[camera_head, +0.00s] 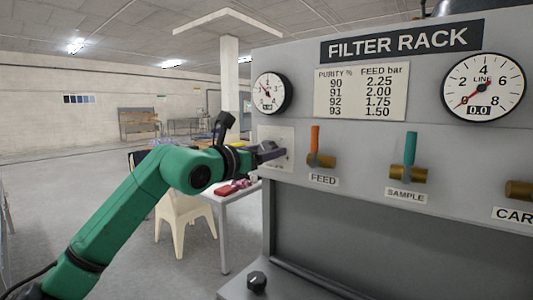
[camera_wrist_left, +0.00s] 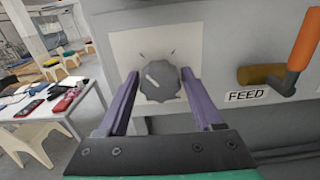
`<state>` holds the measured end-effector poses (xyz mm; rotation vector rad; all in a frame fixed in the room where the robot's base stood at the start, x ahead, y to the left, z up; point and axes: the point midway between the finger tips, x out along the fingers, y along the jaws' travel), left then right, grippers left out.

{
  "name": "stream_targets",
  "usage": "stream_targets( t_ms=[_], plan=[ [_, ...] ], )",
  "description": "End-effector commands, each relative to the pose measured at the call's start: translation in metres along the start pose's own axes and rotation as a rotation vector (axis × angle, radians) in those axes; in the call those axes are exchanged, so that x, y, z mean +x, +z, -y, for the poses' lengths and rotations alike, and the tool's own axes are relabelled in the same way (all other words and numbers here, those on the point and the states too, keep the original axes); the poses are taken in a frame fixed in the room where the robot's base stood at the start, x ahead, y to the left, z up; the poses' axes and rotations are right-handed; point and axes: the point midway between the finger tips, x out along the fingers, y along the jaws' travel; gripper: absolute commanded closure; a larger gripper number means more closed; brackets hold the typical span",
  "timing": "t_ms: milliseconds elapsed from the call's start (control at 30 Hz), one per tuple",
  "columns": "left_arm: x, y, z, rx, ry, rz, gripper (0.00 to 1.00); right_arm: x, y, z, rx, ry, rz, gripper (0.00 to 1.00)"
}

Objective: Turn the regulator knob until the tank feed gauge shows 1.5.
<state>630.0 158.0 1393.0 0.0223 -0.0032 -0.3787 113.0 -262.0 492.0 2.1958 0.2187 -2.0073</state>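The grey regulator knob (camera_wrist_left: 160,82) sits on a pale plate on the panel in the left wrist view, its white pointer line aimed up and left. My left gripper (camera_wrist_left: 160,72) is open, with one purple finger on each side of the knob and small gaps seeming to remain. In the head view my left gripper (camera_head: 275,151) is at the pale plate (camera_head: 288,137) and hides the knob. The small round gauge (camera_head: 271,92) above it has a red needle pointing up-left; its digits are too small to read surely. My right gripper is not in view.
The FILTER RACK panel (camera_head: 350,225) has an orange-handled FEED valve (camera_head: 315,140), a teal-handled SAMPLE valve (camera_head: 410,150) and a LINE gauge (camera_head: 484,86) reading 0.0. A chart (camera_head: 361,92) pairs purity 93 with feed 1.50. A black knob (camera_head: 257,281) sits on the lower ledge.

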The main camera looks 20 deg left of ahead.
Motion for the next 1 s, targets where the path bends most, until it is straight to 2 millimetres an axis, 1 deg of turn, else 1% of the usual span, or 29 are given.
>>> stream_targets(
  t_ms=[333, 433, 467, 567, 700, 800, 900, 1000],
  plan=[
    [-0.001, 0.000, 0.000, -0.001, 0.000, 0.001, 0.16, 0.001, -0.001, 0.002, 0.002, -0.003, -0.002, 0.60],
    [-0.011, -0.003, -0.001, -0.001, 0.001, 0.003, 0.16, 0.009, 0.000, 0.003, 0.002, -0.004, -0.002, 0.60],
    [-0.015, -0.004, -0.001, 0.000, 0.002, 0.003, 0.16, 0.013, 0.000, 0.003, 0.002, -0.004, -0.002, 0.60],
    [-0.040, -0.007, -0.001, 0.002, 0.003, 0.004, 0.16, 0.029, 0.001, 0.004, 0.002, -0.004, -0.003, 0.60],
    [-0.084, -0.008, -0.001, 0.003, 0.005, 0.004, 0.16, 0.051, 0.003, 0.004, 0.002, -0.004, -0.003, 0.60],
    [-0.112, -0.007, -0.001, 0.002, 0.004, 0.003, 0.16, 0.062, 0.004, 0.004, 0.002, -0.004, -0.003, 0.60],
    [-0.132, -0.004, -0.001, 0.000, 0.003, 0.002, 0.16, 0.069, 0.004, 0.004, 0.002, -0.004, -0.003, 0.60],
    [-0.143, -0.002, 0.000, 0.000, 0.001, 0.001, 0.16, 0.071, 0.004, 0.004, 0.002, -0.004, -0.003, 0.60]
  ],
)
